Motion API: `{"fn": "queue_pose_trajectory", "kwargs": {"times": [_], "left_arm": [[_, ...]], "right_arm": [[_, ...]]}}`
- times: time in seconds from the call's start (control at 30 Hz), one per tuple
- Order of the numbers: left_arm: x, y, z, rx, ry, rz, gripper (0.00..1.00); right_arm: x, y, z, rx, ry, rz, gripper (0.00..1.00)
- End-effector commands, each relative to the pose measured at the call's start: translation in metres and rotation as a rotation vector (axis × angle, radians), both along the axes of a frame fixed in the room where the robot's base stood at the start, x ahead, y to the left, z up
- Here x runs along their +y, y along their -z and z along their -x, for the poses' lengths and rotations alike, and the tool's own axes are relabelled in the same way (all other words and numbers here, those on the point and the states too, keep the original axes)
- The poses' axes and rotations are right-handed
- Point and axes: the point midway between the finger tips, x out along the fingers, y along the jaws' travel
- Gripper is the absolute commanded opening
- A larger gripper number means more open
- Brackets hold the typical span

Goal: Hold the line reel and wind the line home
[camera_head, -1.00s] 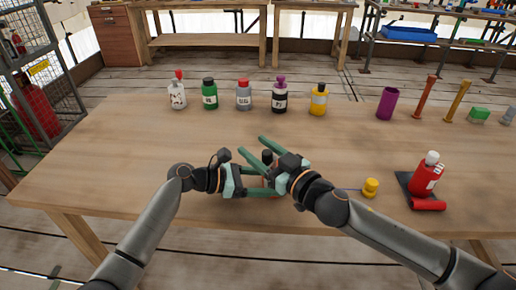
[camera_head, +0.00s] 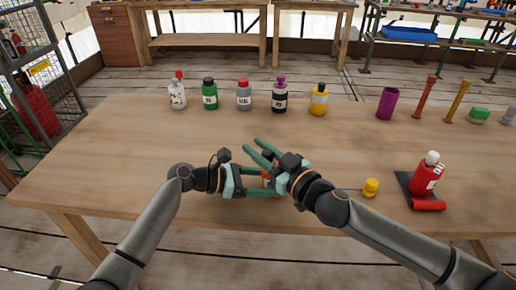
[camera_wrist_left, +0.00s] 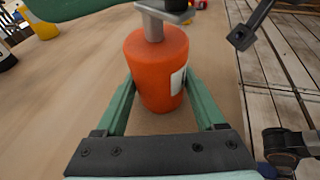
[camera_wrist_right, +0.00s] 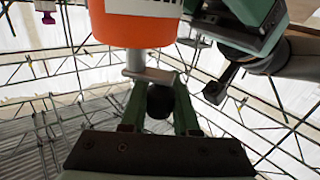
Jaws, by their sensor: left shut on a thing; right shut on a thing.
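The line reel is an orange drum (camera_wrist_left: 157,75) with a pale label. My left gripper (camera_wrist_left: 157,95) is shut around its sides. A grey metal crank (camera_wrist_right: 140,70) with a black knob (camera_wrist_right: 160,102) sits at the drum's end. My right gripper (camera_wrist_right: 160,110) is shut on the knob, which shows between its green fingers. In the head view, a sliver of the orange reel (camera_head: 266,180) shows between my left gripper (camera_head: 256,182) and right gripper (camera_head: 268,160); the rest is hidden. A yellow piece (camera_head: 371,187) lies right of them, with a thin line running left from it.
A red bottle (camera_head: 426,174) stands on a dark mat (camera_head: 404,183), with a red cylinder (camera_head: 429,205) in front. Several bottles (camera_head: 244,95) line the table's back. A purple cup (camera_head: 386,103) and other items stand at back right. The table's left part (camera_head: 110,165) is clear.

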Motion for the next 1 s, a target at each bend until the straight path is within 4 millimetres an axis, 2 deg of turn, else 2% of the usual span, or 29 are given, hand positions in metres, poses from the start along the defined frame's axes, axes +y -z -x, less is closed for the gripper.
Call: {"fn": "queue_pose_trajectory", "kwargs": {"times": [0.17, 0.63, 1.0], "left_arm": [[0.000, 0.001, 0.000, 0.003, -0.001, -0.001, 0.40], [-0.001, 0.001, 0.001, 0.004, 0.001, -0.001, 0.40], [0.000, 0.002, 0.001, 0.003, 0.000, -0.002, 0.40]], "right_arm": [[0.004, 0.000, 0.001, -0.004, 0.052, -0.012, 0.00], [0.001, -0.002, -0.010, -0.020, 0.361, -0.022, 0.00], [-0.003, -0.002, -0.013, -0.023, 0.416, -0.016, 0.00]]}}
